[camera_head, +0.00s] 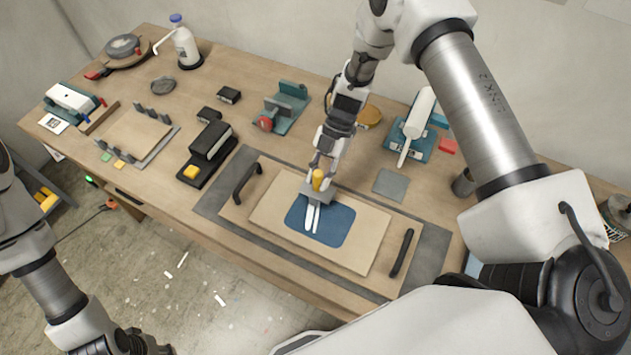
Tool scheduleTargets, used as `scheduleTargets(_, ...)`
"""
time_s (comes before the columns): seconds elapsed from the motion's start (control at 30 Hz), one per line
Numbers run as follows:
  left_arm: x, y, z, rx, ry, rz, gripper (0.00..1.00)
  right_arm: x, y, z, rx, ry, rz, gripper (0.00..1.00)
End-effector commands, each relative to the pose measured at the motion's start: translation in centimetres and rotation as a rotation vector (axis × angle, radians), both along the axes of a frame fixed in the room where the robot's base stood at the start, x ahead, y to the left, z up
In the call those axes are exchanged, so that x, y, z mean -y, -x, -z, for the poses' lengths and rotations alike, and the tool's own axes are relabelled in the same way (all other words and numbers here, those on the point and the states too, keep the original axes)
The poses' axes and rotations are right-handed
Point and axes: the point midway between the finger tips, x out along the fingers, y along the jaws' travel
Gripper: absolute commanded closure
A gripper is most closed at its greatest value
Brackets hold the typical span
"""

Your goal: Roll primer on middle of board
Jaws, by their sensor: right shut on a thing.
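A light wooden board (275,205) lies on a larger handled tray (236,212) at the front of the bench. A dark blue patch (335,226) covers its middle. My right gripper (320,170) is over this patch, shut on a yellow-handled tool (318,181). The tool has a grey wide lower part. Two short white strips (312,217) show just below it on the blue; I cannot tell if they are part of the tool. A white roller (418,113) rests on a teal stand (398,146) behind right. My left arm is at the lower left, its gripper (135,345) only partly visible.
A black block with a yellow pad (208,145), a teal clamp-like fixture (285,108) and a framed panel (137,137) stand to the left. A white bottle (186,46) is at the back left.

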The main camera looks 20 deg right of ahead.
Motion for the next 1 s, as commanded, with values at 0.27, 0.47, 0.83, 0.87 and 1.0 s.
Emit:
scheduleTargets(0.27,0.0,0.0,0.0,0.0,0.0,0.0,0.6,1.0,-0.7,0.1,0.0,0.0,0.001,1.0)
scheduleTargets(0.47,0.0,0.0,0.0,0.0,0.0,0.0,0.6,0.9,-0.7,-0.2,0.0,0.0,0.001,1.0)
scheduleTargets(0.83,0.0,0.0,0.0,0.0,0.0,0.0,0.6,0.9,-0.8,-4.3,0.002,0.0,0.0,1.0)
scheduleTargets(0.87,0.0,0.0,0.0,0.0,0.0,0.0,0.6,0.9,-0.7,-4.5,0.0,0.0,-0.001,1.0)
scheduleTargets(1.0,0.0,0.0,0.0,0.0,0.0,0.0,0.6,0.9,-0.7,-5.0,0.0,0.0,0.001,1.0)
